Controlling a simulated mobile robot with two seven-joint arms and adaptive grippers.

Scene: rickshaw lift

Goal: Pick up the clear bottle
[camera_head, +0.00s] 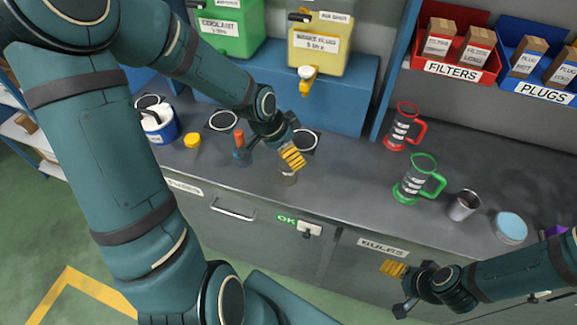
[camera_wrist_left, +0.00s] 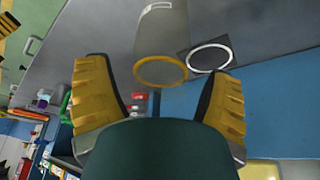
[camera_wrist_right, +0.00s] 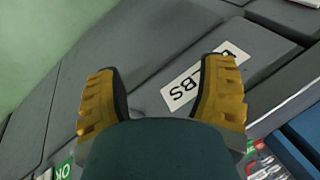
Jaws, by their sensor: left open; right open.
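The clear bottle (camera_wrist_left: 163,38) shows in the left wrist view as a see-through grey cylinder with a yellow ring at its near end. It is ahead of the open fingers, roughly between them. My left gripper is open and empty; I cannot tell whether a finger touches the bottle. My right gripper (camera_head: 398,287) is open and empty in front of the counter's drawers, near the BULBS label (camera_wrist_right: 200,78).
The counter (camera_head: 340,195) holds ring-marked spots, a yellow cap (camera_head: 192,140), a red-rimmed jug (camera_head: 401,127), a green-rimmed jug (camera_head: 415,180), a metal cup (camera_head: 464,205) and a blue-topped tin (camera_head: 510,226). A blue shelf (camera_head: 345,93) with canisters stands behind. The counter's middle front is clear.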

